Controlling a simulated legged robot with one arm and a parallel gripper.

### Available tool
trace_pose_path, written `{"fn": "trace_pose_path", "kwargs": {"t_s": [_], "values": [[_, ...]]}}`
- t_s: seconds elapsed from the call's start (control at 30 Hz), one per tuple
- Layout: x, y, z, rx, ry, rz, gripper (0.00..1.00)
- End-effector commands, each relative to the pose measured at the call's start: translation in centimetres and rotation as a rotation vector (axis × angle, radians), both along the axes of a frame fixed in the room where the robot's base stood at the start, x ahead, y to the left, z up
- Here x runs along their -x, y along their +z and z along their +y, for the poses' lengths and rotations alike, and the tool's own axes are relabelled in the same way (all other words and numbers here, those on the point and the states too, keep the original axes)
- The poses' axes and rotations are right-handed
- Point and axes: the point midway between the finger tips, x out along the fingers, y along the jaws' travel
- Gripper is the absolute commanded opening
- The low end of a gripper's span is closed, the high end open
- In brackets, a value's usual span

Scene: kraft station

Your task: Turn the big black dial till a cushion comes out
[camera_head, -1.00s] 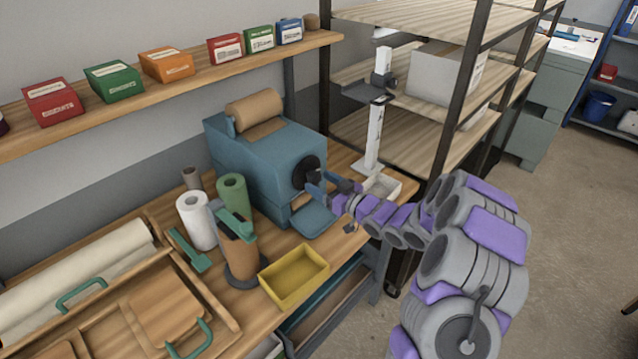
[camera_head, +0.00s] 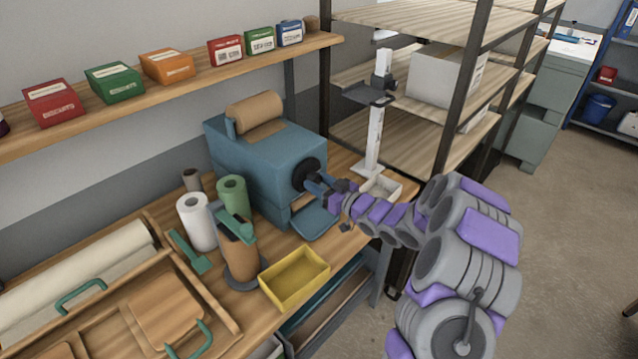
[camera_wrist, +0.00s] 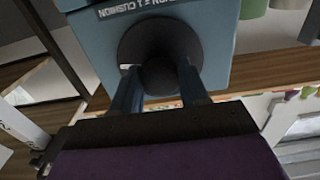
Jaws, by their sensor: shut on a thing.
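The blue machine (camera_head: 262,150) stands on the wooden bench with a roll of brown kraft paper (camera_head: 254,111) on top. The big black dial (camera_head: 305,173) is on its right-hand face. It also shows in the wrist view as a round black disc (camera_wrist: 160,45) with a raised middle part. My gripper (camera_head: 314,184) is at the dial. In the wrist view, my gripper's two blue fingers (camera_wrist: 160,82) are on either side of the dial's raised part and shut on it. A blue tray (camera_head: 312,222) sits below the dial, and no cushion shows in it.
A yellow bin (camera_head: 295,277), a brown roll on a stand (camera_head: 238,262), and white (camera_head: 196,221) and green rolls (camera_head: 233,196) stand in front of the machine. A white post (camera_head: 374,140) and a small pale tray (camera_head: 382,188) stand to its right.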

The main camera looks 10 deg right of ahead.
Motion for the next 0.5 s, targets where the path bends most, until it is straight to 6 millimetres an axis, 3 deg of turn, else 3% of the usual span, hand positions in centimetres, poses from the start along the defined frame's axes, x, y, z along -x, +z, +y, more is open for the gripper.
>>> {"fn": "trace_pose_path", "kwargs": {"t_s": [0.1,0.5], "values": [[-0.04,0.02,-0.07,-0.001,-0.002,-0.001,0.14],[-0.04,0.32,-0.12,-0.059,-0.003,0.047,0.14]]}}
